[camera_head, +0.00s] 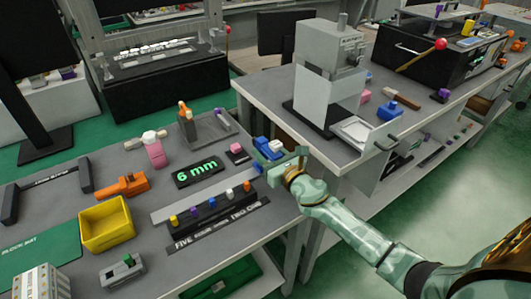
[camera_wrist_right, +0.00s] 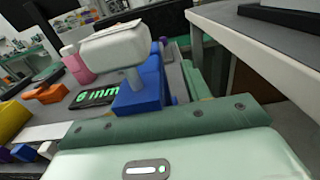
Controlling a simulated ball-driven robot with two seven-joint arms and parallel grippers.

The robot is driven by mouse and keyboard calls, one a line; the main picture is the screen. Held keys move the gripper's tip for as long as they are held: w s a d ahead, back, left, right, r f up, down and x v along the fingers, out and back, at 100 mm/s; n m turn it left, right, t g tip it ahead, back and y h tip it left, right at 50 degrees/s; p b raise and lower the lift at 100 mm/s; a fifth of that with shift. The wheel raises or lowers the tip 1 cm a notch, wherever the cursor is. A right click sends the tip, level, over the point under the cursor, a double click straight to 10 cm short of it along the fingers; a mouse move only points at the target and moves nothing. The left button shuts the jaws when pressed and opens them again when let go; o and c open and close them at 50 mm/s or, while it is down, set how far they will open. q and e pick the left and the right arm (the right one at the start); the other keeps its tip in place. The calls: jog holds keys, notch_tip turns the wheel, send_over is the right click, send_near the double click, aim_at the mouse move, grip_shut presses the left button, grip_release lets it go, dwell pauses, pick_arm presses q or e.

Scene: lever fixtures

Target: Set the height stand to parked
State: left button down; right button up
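A black readout (camera_head: 197,171) showing a green "6 mm" lies on the left bench, and it also shows in the wrist view (camera_wrist_right: 97,94). Beside it, towards the right edge, is a blue block fixture (camera_head: 268,148) with a pale handle. In the wrist view the white handle (camera_wrist_right: 115,44) stands on a short post over the blue base (camera_wrist_right: 143,92). I cannot tell for sure that this is the height stand. My right gripper (camera_head: 283,166) is right at this fixture, on its near side. Its fingertips are not clear, and contact cannot be told. My left gripper is out of view.
A pink fixture (camera_head: 154,150), orange fixture (camera_head: 124,185), yellow bin (camera_head: 105,224) and a black row of coloured knobs (camera_head: 214,209) share the bench. A green mat (camera_head: 41,252) lies front left.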

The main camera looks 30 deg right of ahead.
jog(key=shift+s+a, duration=0.1)
jog(key=shift+s, duration=0.35)
jog(key=s, duration=0.5)
jog(key=s+b, duration=0.1)
jog(key=s, duration=0.8)
jog(key=shift+s+d+f, duration=0.15)
jog(key=shift+s+d, duration=0.15)
jog(key=shift+s, duration=0.45)
